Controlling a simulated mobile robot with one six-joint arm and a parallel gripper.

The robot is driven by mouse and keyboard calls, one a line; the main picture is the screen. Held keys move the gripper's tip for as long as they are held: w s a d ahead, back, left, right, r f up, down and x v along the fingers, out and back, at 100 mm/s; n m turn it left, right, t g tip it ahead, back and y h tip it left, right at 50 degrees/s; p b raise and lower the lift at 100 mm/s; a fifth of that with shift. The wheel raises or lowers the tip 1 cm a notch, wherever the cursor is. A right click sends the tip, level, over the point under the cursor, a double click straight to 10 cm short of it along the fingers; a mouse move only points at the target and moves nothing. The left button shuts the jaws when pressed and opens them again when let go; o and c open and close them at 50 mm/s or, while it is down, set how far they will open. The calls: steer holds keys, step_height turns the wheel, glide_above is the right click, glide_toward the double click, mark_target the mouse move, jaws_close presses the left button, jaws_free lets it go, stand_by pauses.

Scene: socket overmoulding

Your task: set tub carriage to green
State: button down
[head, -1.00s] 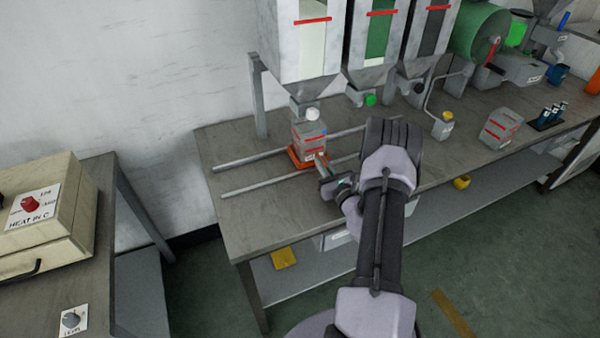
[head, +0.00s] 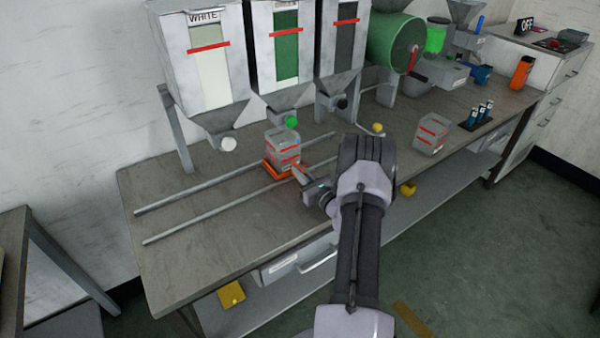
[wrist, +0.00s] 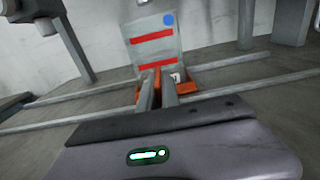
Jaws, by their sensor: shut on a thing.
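The orange tub carriage (head: 268,171) rides on two parallel rails along the bench. A clear tub with red bands (head: 283,146) stands upright on it. The tub is just below the green knob (head: 291,122) of the hopper with the green window (head: 286,45); I cannot tell whether it is exactly under the spout. My gripper (head: 302,172) is shut at the carriage's front side; the wrist view shows its fingers (wrist: 158,88) together there.
The white hopper (head: 205,60) with a white knob (head: 228,144) is to the left, and a dark-windowed hopper (head: 341,45) to the right. Another red-banded tub (head: 431,134) stands at the right. The rails' left part is clear.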

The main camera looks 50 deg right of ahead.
steer(key=shift+r, duration=0.15)
steer(key=c, duration=1.6)
jaws_free()
steer(key=shift+w, duration=0.1)
steer(key=shift+o, duration=0.2)
steer(key=p+v, duration=0.4)
steer(key=v, duration=1.2)
steer(key=shift+s, duration=0.2)
steer(key=shift+s+a, duration=0.25)
steer(key=shift+s, duration=0.3)
